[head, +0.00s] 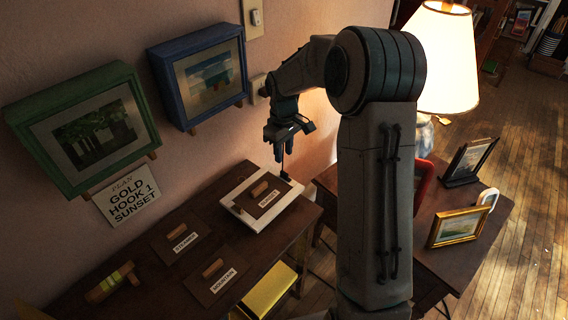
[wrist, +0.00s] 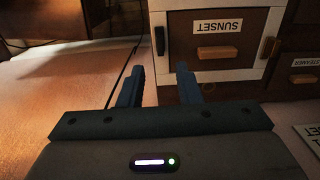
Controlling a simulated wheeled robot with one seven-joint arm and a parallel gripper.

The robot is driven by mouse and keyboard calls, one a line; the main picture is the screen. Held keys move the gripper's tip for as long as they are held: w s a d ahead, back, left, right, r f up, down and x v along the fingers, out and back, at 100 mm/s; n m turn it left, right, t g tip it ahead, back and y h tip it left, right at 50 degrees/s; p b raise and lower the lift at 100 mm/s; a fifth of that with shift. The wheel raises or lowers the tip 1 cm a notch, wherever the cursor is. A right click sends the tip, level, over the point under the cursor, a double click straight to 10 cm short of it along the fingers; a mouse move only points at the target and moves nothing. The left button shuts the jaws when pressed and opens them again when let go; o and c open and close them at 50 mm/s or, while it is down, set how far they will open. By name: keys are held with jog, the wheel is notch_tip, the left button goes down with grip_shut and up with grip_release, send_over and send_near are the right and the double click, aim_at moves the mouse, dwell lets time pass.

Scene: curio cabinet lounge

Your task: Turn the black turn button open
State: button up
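The black turn button (wrist: 160,41) sits on the left strip of the white frame around the SUNSET panel (wrist: 236,51) in the wrist view. It is a small dark bar, its long side running along the panel's edge. In the head view, my gripper (head: 284,165) hangs over the far right part of the white frame (head: 243,216), and the button is hard to make out there. In the wrist view, my gripper (wrist: 160,84) is open, with nothing between its fingers. The button appears beyond the fingertips; I cannot tell the exact gap. The SUNSET panel lies shut in its frame.
A wooden turn button (wrist: 268,46) sits on the frame's other side. STEAMER (head: 183,242) and MOUNTAIN (head: 216,281) panels lie nearby on the cabinet top. A plan card (head: 127,195) reads GOLD, HOOK 1, SUNSET. A lit lamp (head: 445,60) and framed pictures (head: 458,227) stand to the right.

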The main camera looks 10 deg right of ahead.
notch_tip(320, 180, up, 6)
jog(key=shift+r, duration=0.2)
dwell(0.4)
jog(key=s+r+m+t, duration=0.1)
jog(key=s+r+m, duration=0.1)
jog(key=s, duration=1.2)
jog(key=s+r+m+t+p, duration=0.1)
jog(key=s+r+m, duration=0.2)
jog(key=s, duration=1.1)
jog(key=m, duration=0.2)
jog(key=shift+m+t, duration=0.3)
jog(key=shift+t, duration=0.1)
jog(key=shift+a, duration=0.2)
